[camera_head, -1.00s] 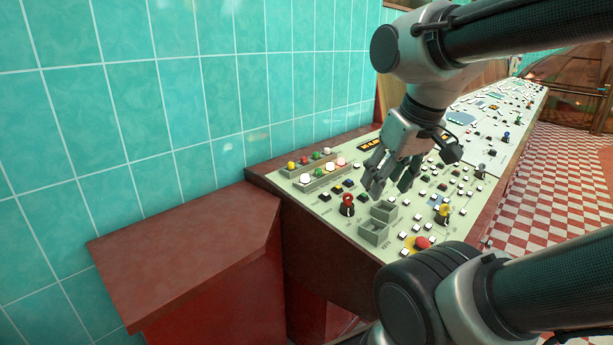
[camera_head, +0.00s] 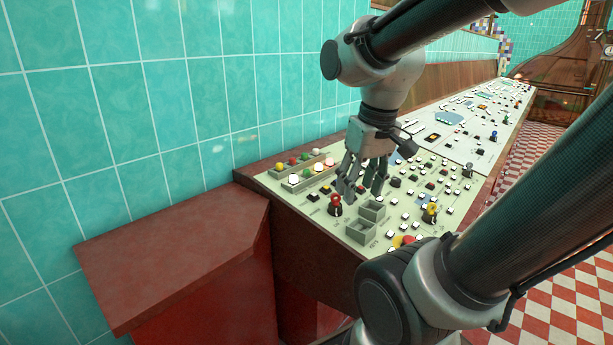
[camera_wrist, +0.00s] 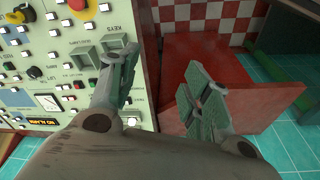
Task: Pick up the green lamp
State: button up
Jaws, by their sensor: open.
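The green lamp (camera_head: 305,156) is a small round bulb in the back row of a lamp rack, between a red lamp (camera_head: 293,160) and a white lamp (camera_head: 316,152). The rack is on the pale console by the tiled wall. My gripper (camera_head: 359,191) is open and empty over the console, to the right of and nearer than the green lamp, apart from it. In the wrist view both fingers (camera_wrist: 163,62) are spread with nothing between them. The green lamp does not show in the wrist view.
Two grey open bins (camera_head: 366,222) stand under my gripper. A red-topped switch (camera_head: 335,202) is close to the left finger, and a yellow knob (camera_head: 432,210) stands to the right. A front rack (camera_head: 312,178) holds more lamps. A reddish ledge (camera_head: 180,255) at left is bare.

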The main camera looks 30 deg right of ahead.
jog(key=w+d+f+g, duration=0.2)
jog(key=w+d, duration=0.1)
jog(key=w, duration=1.2)
jog(key=g, duration=0.1)
send_over(307, 174)
jog(key=s, duration=0.2)
notch_tip(307, 174, down, 7)
jog(key=shift+d+f, duration=0.1)
jog(key=shift+n+t, duration=0.4)
jog(key=shift+n, duration=0.1)
jog(key=w+r, duration=0.3)
jog(key=shift+w+d+r, duration=0.15)
jog(key=shift+d+r, duration=0.1)
jog(key=shift+r, duration=0.05)
jog(key=shift+s+f, duration=0.15)
jog(key=shift+s, duration=0.05)
notch_tip(307, 174, down, 8)
jog(key=shift+r, duration=0.25)
jog(key=shift+c, duration=0.4)
jog(key=c, duration=0.8)
